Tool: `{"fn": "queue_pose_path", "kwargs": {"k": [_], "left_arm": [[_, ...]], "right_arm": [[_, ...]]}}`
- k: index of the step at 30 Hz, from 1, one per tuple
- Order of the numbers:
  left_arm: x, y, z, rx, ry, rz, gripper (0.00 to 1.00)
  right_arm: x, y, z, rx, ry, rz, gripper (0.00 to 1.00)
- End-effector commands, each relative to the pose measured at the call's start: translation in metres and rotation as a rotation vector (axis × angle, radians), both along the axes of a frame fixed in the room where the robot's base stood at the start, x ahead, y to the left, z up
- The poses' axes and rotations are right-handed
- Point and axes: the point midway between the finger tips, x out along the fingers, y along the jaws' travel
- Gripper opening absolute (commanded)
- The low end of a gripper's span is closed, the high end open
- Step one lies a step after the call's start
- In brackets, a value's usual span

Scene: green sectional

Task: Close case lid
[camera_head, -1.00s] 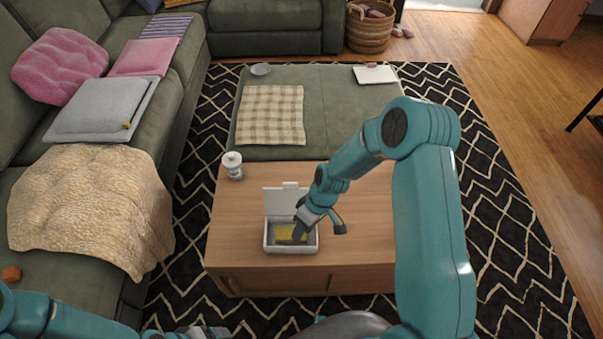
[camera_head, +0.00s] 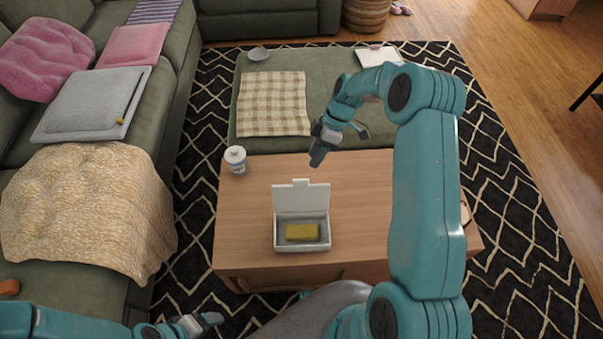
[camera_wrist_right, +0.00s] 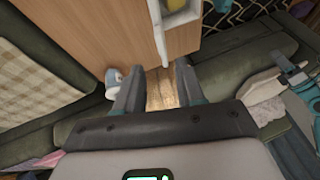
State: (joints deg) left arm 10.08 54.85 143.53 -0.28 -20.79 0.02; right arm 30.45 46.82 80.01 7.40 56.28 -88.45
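The white case (camera_head: 302,248) stands on the wooden table with its lid (camera_head: 301,197) raised upright at the back edge. A yellow block (camera_head: 302,231) lies inside it. In the right wrist view the case (camera_wrist_right: 186,18) is at the top, with the lid (camera_wrist_right: 158,36) seen edge-on. My right gripper (camera_head: 316,160) is above the table's far edge, behind the lid and apart from it. In the right wrist view its fingers (camera_wrist_right: 159,85) are spread with nothing between them. My left gripper (camera_head: 208,320) is low at the front, left of the case; its finger opening is unclear.
A white jar (camera_head: 236,160) stands at the table's back left. The green sofa (camera_head: 170,75) runs along the left.

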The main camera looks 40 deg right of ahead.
Motion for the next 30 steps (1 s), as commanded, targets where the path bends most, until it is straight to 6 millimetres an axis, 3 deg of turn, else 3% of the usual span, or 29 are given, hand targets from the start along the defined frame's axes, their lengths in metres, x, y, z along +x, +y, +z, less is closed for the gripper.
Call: {"fn": "queue_pose_path", "kwargs": {"k": [6,12,24,25,28,30], "left_arm": [[0.0,0.0,0.004,0.0,0.0,0.0,0.78],[0.0,0.0,0.006,0.0,0.0,0.0,0.78],[0.0,0.0,0.006,0.0,0.0,0.0,0.78],[0.0,0.0,0.006,0.0,0.0,0.0,0.78],[0.0,0.0,0.006,0.0,0.0,0.0,0.78],[0.0,0.0,0.006,0.0,0.0,0.0,0.78]], "right_arm": [[0.002,0.027,-0.046,0.003,0.003,0.004,0.38],[0.005,0.04,-0.072,0.001,0.001,0.004,0.38],[0.007,0.044,-0.081,0.0,0.0,0.003,0.38],[0.007,0.044,-0.081,0.0,0.0,0.003,0.32],[0.007,0.044,-0.081,0.0,0.0,0.002,0.0],[0.007,0.044,-0.081,0.0,0.0,0.002,0.0]]}}
